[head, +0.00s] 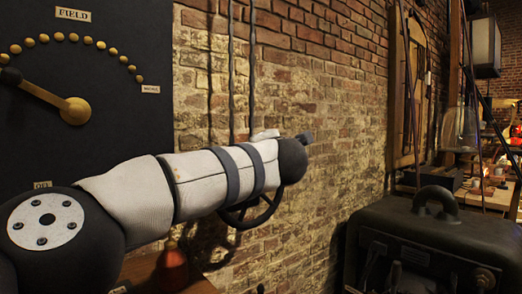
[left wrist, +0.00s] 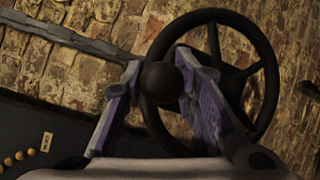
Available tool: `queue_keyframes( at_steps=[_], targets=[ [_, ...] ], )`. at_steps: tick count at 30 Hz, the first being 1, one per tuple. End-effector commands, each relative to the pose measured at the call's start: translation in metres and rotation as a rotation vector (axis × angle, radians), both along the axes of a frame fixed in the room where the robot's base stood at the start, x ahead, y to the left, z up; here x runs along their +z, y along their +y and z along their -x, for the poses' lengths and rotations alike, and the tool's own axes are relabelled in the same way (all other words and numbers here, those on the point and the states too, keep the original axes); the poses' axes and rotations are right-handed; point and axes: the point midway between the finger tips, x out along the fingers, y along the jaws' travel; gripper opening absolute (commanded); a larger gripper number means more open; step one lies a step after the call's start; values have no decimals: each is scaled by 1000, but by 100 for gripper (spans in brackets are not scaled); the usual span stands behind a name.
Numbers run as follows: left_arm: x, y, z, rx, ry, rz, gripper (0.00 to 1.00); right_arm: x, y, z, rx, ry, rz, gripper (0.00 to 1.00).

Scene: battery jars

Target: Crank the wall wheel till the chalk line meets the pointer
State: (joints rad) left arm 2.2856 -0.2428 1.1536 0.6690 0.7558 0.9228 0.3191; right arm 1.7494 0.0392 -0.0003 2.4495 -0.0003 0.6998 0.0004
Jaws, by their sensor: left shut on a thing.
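The dark wall wheel (head: 252,212) shows in the head view only as a lower rim and spokes below my left arm, with the brick wall behind. In the left wrist view the wheel (left wrist: 265,65) is large, with several spokes and a round dark knob (left wrist: 160,83) near its left rim. My left gripper (left wrist: 158,68) has its two fingers on either side of this knob and is shut on it. In the head view my arm hides the gripper. I cannot make out a chalk line or its pointer in either view. My right gripper is out of view.
A black panel (head: 120,130) with a FIELD dial and brass lever (head: 74,111) stands at the left. A dark metal case (head: 430,245) with a top handle stands at the lower right. A red object (head: 173,268) sits below my arm. Pipes (head: 231,75) run up the wall.

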Motion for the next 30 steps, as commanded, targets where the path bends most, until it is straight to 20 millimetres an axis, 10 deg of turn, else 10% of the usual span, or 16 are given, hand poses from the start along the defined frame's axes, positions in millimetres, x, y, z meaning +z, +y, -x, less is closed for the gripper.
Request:
queue_keyframes(
  at_steps=[4,5,7,20,30],
  targets=[
    [5,-1,1,-3,-7,4,0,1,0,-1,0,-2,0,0],
    [5,-1,1,-3,-7,4,33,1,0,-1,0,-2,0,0],
    [4,-1,1,-4,-6,3,47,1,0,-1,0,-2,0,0],
    [2,-2,10,-3,-1,0,47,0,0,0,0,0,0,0],
    [6,-8,84,-3,-5,1,47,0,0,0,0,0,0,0]
  ],
)
